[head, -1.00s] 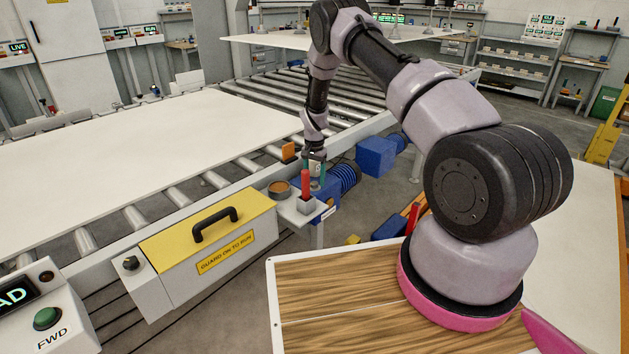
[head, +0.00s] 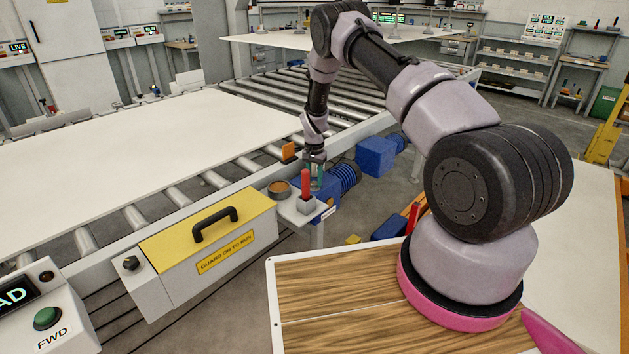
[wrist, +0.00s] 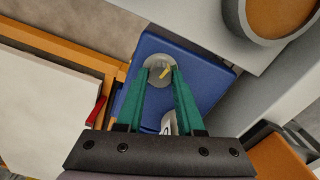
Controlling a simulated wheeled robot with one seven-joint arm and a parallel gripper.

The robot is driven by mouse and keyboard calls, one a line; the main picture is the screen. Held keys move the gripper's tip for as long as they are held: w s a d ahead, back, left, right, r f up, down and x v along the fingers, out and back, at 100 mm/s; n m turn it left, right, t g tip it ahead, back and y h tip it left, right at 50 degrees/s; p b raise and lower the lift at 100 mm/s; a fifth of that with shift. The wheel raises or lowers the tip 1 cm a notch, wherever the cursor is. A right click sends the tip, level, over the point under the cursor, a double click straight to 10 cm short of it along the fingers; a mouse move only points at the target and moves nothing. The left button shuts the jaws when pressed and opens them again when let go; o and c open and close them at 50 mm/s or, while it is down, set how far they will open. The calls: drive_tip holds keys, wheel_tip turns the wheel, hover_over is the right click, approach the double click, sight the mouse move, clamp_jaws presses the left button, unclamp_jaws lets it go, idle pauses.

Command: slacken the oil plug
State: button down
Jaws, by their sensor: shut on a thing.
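The oil plug (wrist: 157,63) is a round grey cap with a yellow mark, on top of the blue gearbox housing (wrist: 205,88) in the wrist view. My gripper (wrist: 161,72) has its two green fingers on opposite sides of the plug, shut on it. In the head view my gripper (head: 315,182) reaches down to the blue housing beside the conveyor; the plug is hidden there behind the fingers and the red-handled tool.
An orange block (head: 289,151) sits on the conveyor edge. A yellow-topped guard box (head: 208,240) stands at left.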

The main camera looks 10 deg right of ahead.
sight(314, 182)
drive_tip(key=shift+n, duration=3)
drive_tip(key=c, duration=0.5)
unclamp_jaws()
drive_tip(key=shift+r, duration=0.1)
wheel_tip(314, 182, up, 11)
drive_tip(key=shift+f, duration=0.2)
drive_tip(key=shift+r, duration=0.1)
